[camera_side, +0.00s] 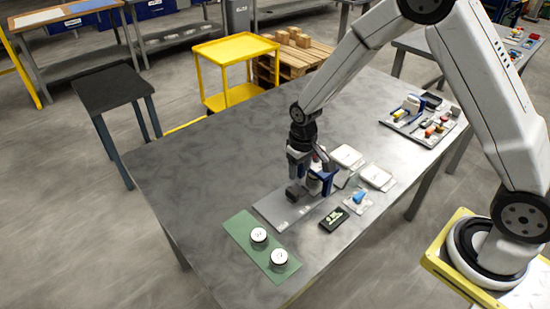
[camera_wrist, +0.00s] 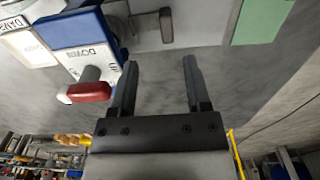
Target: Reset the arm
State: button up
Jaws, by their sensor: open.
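My gripper (camera_side: 297,192) hangs over the middle of the metal table in the side view, close beside a blue and white press (camera_side: 322,180). In the wrist view my gripper (camera_wrist: 158,68) has its two dark fingers apart with nothing between them. The press (camera_wrist: 85,45) shows there at the upper left, with a red handle (camera_wrist: 88,92) on its front. In the side view the arm partly hides the press. I cannot tell whether the gripper touches it.
A green mat (camera_side: 240,228) with two round white-topped weights (camera_side: 259,236) lies at the front left. White boxes (camera_side: 375,177), a black box (camera_side: 333,219) and a blue item (camera_side: 358,197) lie right of the press. A parts tray (camera_side: 400,128) is farther right. The table's left is clear.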

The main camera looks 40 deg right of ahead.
jog(key=s+d+r+t, duration=0.1)
jog(key=s+r+t, duration=0.1)
jog(key=s+r, duration=0.8)
jog(key=s, duration=0.5)
jog(key=shift+d+r, duration=0.25)
jog(key=shift+d, duration=0.05)
jog(key=shift+w, duration=0.15)
dwell(1.0)
